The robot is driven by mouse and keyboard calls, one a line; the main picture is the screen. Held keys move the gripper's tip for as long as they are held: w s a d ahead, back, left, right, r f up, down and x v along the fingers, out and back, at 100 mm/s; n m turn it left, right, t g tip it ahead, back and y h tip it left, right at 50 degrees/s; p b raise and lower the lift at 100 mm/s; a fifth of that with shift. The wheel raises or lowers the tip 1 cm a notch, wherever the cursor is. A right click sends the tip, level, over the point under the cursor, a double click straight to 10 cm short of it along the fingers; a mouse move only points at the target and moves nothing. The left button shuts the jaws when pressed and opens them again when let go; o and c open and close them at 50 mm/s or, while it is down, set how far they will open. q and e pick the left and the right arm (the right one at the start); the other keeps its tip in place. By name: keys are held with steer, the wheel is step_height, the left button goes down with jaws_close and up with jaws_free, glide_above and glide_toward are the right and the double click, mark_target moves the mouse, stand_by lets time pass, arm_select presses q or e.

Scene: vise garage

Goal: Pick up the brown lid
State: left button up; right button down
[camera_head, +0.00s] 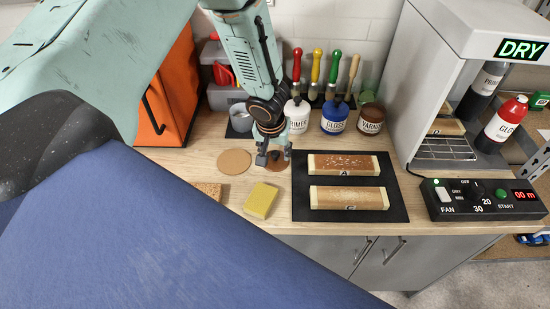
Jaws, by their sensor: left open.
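The brown lid (279,167) is a small round disc with a dark knob, lying flat on the wooden bench left of the black mat. My left gripper (272,158) points down over it with the fingers apart, one on each side of the knob as seen from here. The fingers hide part of the lid, and I cannot tell whether they touch it. A jar marked VARNISH (371,121) stands behind the mat, with a brown top. My right gripper is not in view.
A cork disc (234,161) and a yellow sponge (261,200) lie near the lid. The black mat (300,203) holds two wooden blocks. White PRIMER (297,118) and blue GLOSS (334,121) jars stand behind. An orange case (172,98) is left; the drying cabinet (425,60) is right.

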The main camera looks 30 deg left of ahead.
mark_target(276, 154)
arm_select(q)
steer(key=shift+d+r, duration=0.1)
steer(key=shift+d, duration=0.1)
steer(key=shift+c, duration=1.1)
steer(key=shift+a, duration=0.35)
steer(key=c, duration=0.6)
steer(key=shift+d, duration=0.25)
jaws_close()
steer(key=shift+r, duration=0.1)
step_height(276, 154, up, 10)
steer(key=p, duration=0.3)
steer(key=shift+a+f+p, duration=0.15)
steer(key=shift+f+p, duration=0.05)
steer(key=shift+p, duration=0.2)
